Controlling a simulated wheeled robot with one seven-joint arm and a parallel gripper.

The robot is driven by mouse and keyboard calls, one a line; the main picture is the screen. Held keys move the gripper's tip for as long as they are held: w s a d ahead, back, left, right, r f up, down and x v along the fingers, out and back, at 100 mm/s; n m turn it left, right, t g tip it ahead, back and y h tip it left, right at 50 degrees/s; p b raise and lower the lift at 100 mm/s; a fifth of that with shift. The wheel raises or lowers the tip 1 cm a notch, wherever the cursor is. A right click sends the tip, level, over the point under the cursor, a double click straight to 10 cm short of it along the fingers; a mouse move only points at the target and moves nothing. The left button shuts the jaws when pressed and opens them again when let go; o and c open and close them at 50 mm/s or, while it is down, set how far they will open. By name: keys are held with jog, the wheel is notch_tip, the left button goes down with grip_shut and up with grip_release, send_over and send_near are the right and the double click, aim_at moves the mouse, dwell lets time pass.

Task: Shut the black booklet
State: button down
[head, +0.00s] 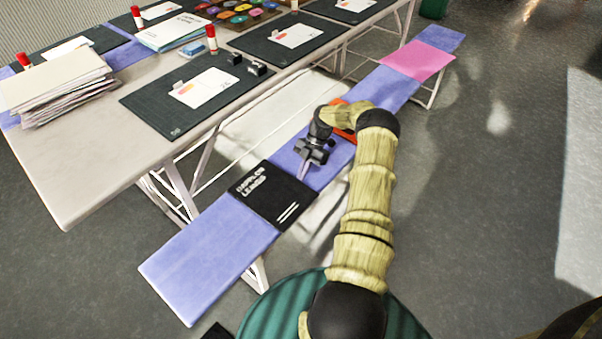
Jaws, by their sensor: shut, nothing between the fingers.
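The black booklet (268,199) lies flat on the near part of the long blue bench. Its dark cover faces up, with white lettering at the upper left and white stripes at the lower right. It looks shut, with no open pages showing. My gripper (303,175) is just past the booklet's upper right edge, pointing down with its fingers together and empty. I cannot tell whether the fingertips touch the booklet or the bench.
An orange item (346,134) lies on the bench behind my wrist, partly hidden. A pink sheet (418,60) lies farther along. The collage table (85,175) stands at the left with mats, cards, glue sticks and a paper stack (55,85). The bench's near end is clear.

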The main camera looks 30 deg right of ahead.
jog(key=shift+w+f+b, duration=0.1)
jog(key=shift+f+b, duration=0.25)
jog(key=shift+f, duration=0.4)
jog(key=shift+d+r, duration=0.1)
jog(key=shift+r, duration=0.1)
jog(key=shift+r+p, duration=0.35)
jog(key=shift+r, duration=0.3)
jog(key=shift+r, duration=0.1)
jog(key=p+v, duration=0.1)
jog(key=v, duration=1.6)
dwell(0.4)
